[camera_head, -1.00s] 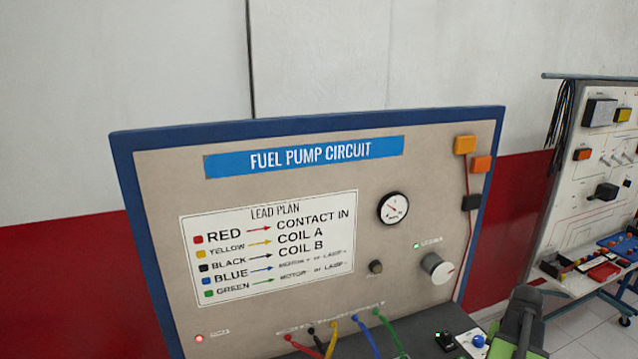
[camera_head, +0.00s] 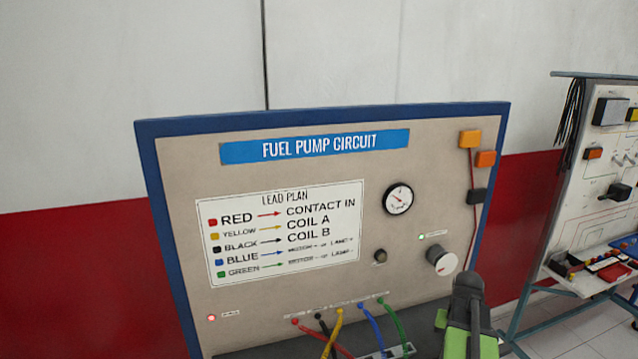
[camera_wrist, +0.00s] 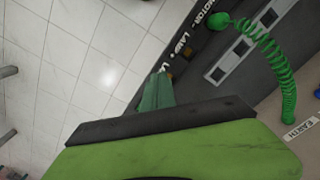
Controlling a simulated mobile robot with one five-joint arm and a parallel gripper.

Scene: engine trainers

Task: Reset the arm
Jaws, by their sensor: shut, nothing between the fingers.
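My gripper (camera_wrist: 157,92) shows in the wrist view as narrow green fingers, shut and empty, beyond a dark bar and a broad green housing. A coiled green lead (camera_wrist: 268,45) and a dark strip with white lettering lie near it, apart from the fingers in the picture. In the head view, my green and black arm (camera_head: 470,315) rises at the lower right, in front of the fuel pump circuit panel (camera_head: 290,175). The fingertips cannot be made out there.
Red (camera_head: 318,340), yellow (camera_head: 333,335), blue (camera_head: 371,325) and green (camera_head: 393,322) leads hang along the panel's lower edge. A dial gauge (camera_head: 397,198) and a grey knob (camera_head: 440,261) are on its right. Another trainer board (camera_head: 590,200) stands at the far right.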

